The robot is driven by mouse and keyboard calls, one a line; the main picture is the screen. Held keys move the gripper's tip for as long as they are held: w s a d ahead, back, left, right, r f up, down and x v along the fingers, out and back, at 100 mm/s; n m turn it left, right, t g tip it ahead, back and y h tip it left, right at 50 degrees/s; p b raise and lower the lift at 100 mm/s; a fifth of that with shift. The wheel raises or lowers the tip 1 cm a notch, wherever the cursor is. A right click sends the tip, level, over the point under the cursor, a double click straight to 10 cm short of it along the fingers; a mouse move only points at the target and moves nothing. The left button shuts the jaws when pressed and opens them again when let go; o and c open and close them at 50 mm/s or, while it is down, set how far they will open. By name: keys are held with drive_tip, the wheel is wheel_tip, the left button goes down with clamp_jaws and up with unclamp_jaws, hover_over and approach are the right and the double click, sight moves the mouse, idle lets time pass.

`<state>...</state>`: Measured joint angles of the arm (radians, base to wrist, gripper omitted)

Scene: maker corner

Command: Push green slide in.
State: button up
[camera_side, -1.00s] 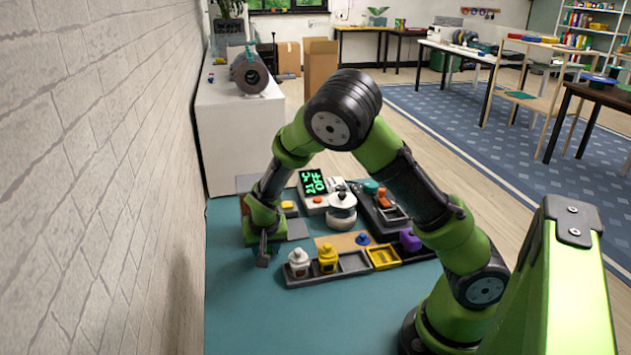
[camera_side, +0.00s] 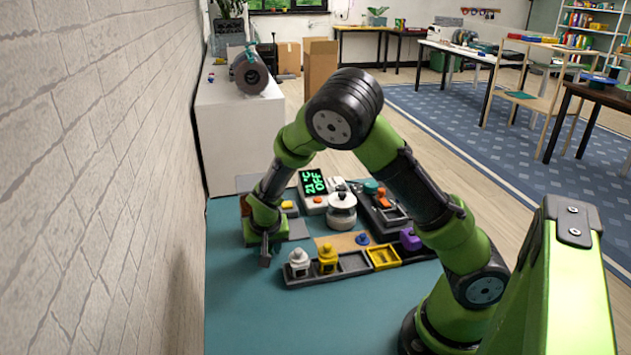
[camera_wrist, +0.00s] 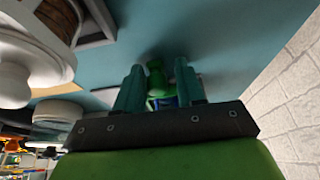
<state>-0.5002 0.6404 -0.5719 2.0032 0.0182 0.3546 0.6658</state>
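My gripper (camera_side: 265,250) is low over the teal table, left of the tray of small bottles in the side view. In the wrist view its two teal fingers (camera_wrist: 159,88) stand apart. A green piece with a rounded knob, likely the green slide (camera_wrist: 156,82), shows between them, with a bit of blue below it. A gap shows between the knob and the right finger; whether either finger touches the piece I cannot tell. In the side view I cannot make out the green slide; my gripper and wrist may hide it.
A dark tray (camera_side: 355,264) with a white bottle (camera_side: 299,262), a yellow bottle (camera_side: 327,260) and a purple piece (camera_side: 410,240) lies right of my gripper. Behind it are a white pot (camera_side: 341,211) and a display unit (camera_side: 313,183). The front table (camera_side: 300,320) is clear; a brick wall (camera_side: 100,180) runs along the left.

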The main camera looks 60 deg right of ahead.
drive_tip(key=shift+r, duration=3.5)
drive_tip(key=shift+n+g+y, duration=0.5)
drive_tip(key=shift+n+y, duration=0.1)
drive_tip(key=shift+n, duration=0.2)
drive_tip(key=s, duration=0.1)
drive_tip(key=s+a, duration=0.2)
drive_tip(key=shift+s+a+f, duration=0.25)
drive_tip(key=shift+s, duration=0.1)
drive_tip(key=s+a+r+n+t+y, duration=0.1)
drive_tip(key=s+a+r+t+y, duration=0.1)
drive_tip(key=s+r, duration=0.6)
drive_tip(key=s+a+r+n+t+y, duration=0.2)
drive_tip(key=s+a+r+t, duration=0.1)
drive_tip(key=s+r, duration=0.5)
drive_tip(key=shift+s+a+r, duration=0.15)
drive_tip(key=shift+r, duration=0.6)
drive_tip(key=shift+c, duration=0.4)
